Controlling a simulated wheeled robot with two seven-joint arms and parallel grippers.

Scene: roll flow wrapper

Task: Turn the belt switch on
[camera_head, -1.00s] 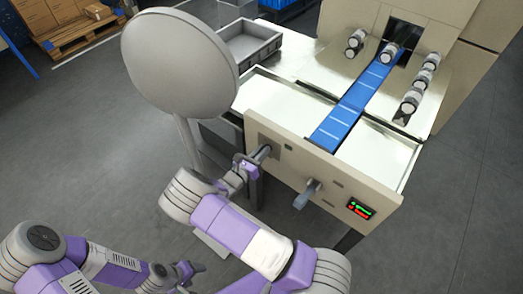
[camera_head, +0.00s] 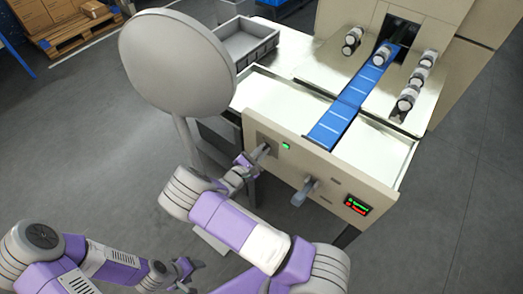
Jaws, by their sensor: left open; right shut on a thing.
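The belt switch (camera_head: 265,149) is a grey handle at the left end of the cream front panel (camera_head: 310,178). A small green lamp (camera_head: 285,146) glows on the panel just right of it. My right gripper (camera_head: 254,159) is at the switch and shut on its handle; the jaws partly hide the grip. My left gripper (camera_head: 188,270) is open and empty, low in the view and well away from the machine. The blue belt (camera_head: 332,125) runs from the panel up to the dark machine opening, with a roll (camera_head: 382,54) near its far end.
A second grey handle (camera_head: 304,192) sticks out of the panel's middle, left of a lit display (camera_head: 357,205). A large round grey disc on a post (camera_head: 178,62) stands left of the machine. A grey tray (camera_head: 246,42) lies behind it. Several rolls rest beside the belt.

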